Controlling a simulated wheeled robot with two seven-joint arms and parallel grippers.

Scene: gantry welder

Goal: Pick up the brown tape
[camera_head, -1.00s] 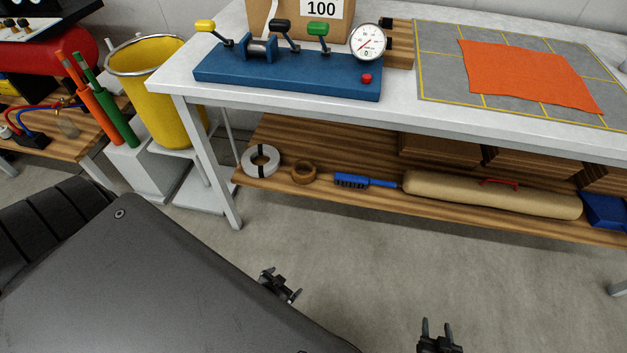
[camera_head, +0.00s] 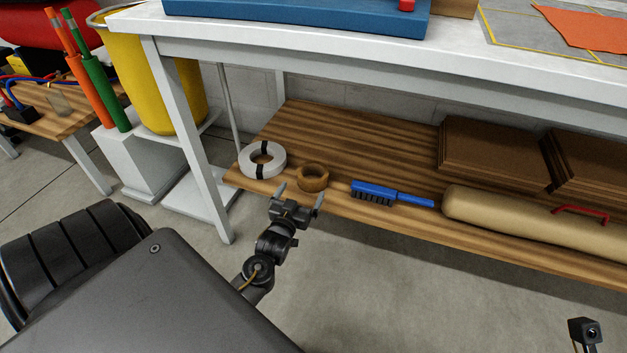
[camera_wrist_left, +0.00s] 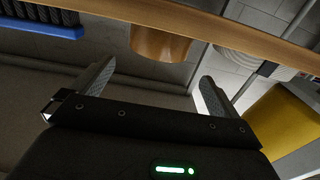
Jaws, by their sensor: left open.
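The brown tape (camera_head: 313,184) lies flat on the lower wooden shelf near its front edge, between a white roll with black bands (camera_head: 249,165) and a blue brush (camera_head: 375,190). My left gripper (camera_head: 300,195) is open and empty, just in front of the shelf edge, with its fingers pointing toward the tape. In the left wrist view the tape (camera_wrist_left: 160,45) shows partly, ahead of the gap between the open fingers (camera_wrist_left: 158,72), and apart from them. A piece of my right arm's end (camera_head: 585,333) shows at the lower right; its fingers are not clear.
The white tabletop (camera_head: 480,75) overhangs the wooden shelf (camera_head: 350,140), and a table leg (camera_head: 195,150) stands left of my gripper. A tan roll (camera_head: 520,218) and brown stacks (camera_head: 490,155) lie right. A yellow bin (camera_head: 185,100) stands left. The floor in front is clear.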

